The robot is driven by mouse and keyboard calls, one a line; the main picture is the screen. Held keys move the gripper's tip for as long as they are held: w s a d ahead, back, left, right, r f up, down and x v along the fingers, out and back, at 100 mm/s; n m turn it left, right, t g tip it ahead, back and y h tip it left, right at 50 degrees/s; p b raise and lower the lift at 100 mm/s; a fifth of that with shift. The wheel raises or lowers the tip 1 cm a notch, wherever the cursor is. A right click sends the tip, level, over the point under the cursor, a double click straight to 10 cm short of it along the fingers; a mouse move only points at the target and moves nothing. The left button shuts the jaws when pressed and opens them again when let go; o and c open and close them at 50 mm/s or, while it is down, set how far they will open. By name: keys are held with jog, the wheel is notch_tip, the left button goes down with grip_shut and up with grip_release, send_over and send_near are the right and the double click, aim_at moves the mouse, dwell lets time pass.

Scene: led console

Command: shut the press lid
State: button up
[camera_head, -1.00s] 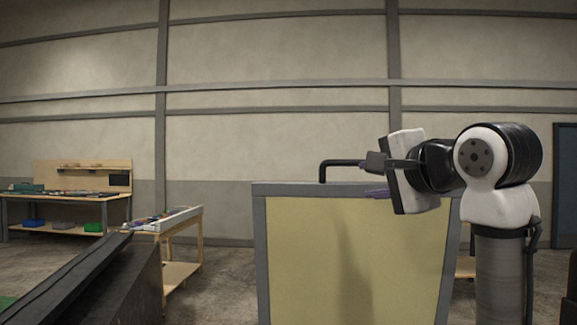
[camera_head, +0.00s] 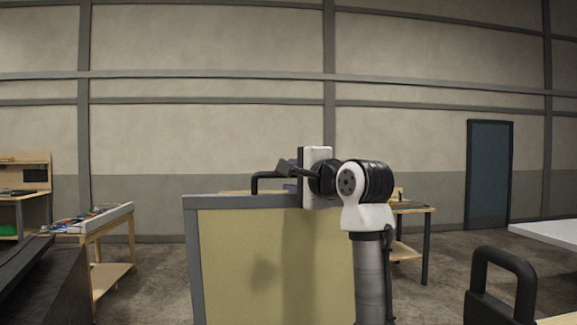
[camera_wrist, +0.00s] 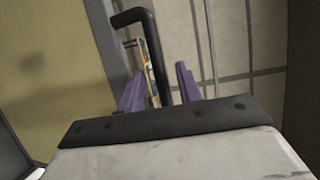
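The press lid (camera_head: 230,255) is a yellow panel in a grey frame, standing raised, with its top edge level with my gripper. A black bent handle (camera_head: 268,176) sticks up from that top edge. My gripper (camera_head: 287,177) is beside the handle at the lid's top right. In the wrist view my gripper (camera_wrist: 160,88) has its two purple fingers apart, and the black handle (camera_wrist: 151,45) runs down between them in the picture. Gaps show on both sides, so the fingers seem not to press on it. The handle's lower end is hidden behind my gripper's body.
A dark sloped surface (camera_head: 45,280) lies at the left, with a wooden workbench (camera_head: 110,228) behind it. Another wooden table (camera_head: 413,210) stands behind the arm. At the lower right are a black handle-shaped part (camera_head: 503,280) and a white tabletop (camera_head: 550,234). Floor shows at the right.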

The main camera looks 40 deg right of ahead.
jog(key=shift+w+d, duration=0.15)
jog(key=shift+w, duration=0.65)
jog(key=shift+c, duration=0.4)
grip_shut()
